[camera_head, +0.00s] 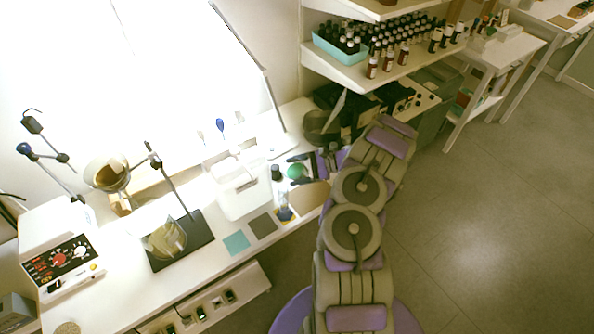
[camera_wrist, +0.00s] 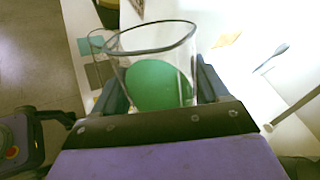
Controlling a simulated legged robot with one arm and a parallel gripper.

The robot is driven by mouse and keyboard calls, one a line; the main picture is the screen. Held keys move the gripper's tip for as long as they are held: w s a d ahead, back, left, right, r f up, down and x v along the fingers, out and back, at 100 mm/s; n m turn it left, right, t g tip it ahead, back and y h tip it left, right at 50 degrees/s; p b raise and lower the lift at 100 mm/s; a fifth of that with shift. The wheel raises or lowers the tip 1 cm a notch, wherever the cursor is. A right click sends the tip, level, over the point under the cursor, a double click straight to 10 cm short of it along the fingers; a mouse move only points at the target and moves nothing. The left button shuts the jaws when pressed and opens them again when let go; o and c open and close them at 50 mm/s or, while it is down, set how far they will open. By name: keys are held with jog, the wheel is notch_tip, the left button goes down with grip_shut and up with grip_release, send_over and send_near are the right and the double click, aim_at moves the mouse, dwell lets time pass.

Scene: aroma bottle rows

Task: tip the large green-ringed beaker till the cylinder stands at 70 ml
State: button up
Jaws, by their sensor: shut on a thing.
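The large beaker (camera_wrist: 150,40) is clear glass with a wide rim, and a round green area shows in it in the wrist view. My gripper (camera_wrist: 162,92) is shut on it, one dark finger at each side. In the head view the beaker shows as a green patch (camera_head: 297,171) beside my gripper (camera_head: 318,166), over the bench. The cylinder (camera_head: 284,203) appears as a narrow clear tube with a blue base on the bench, just below the beaker in the picture. Its level and marks are too small to read. I cannot tell whether any liquid is flowing.
A teal square (camera_head: 236,243) and a grey square (camera_head: 262,225) lie on the bench. A white box (camera_head: 240,190) stands behind. Shelves of bottles (camera_head: 400,38) are at upper right. Floor at right is clear.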

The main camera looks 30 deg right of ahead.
aim_at(284, 168)
jog(key=shift+n+h, duration=0.5)
jog(key=shift+s+a+r+p, duration=0.1)
jog(key=shift+a+r+p, duration=0.05)
jog(key=shift+r, duration=0.65)
jog(key=shift+s+a+r+p, duration=0.1)
jog(key=shift+a+r+p, duration=0.05)
jog(key=shift+r, duration=0.6)
jog(key=shift+s+a+r+p, duration=0.1)
jog(key=shift+a+r+p, duration=0.05)
jog(key=shift+r, duration=0.65)
dwell(0.6)
jog(key=shift+a+r+n+h+b, duration=0.1)
jog(key=shift+r+n+h+b, duration=0.35)
jog(key=shift+b, duration=0.6)
dwell(0.5)
jog(key=shift+f+n+t+h+b, duration=0.3)
jog(key=shift+n+h+b, duration=0.2)
jog(key=shift+b, duration=1.1)
dwell(0.8)
jog(key=shift+f+h+b, duration=0.25)
jog(key=shift+b, duration=0.15)
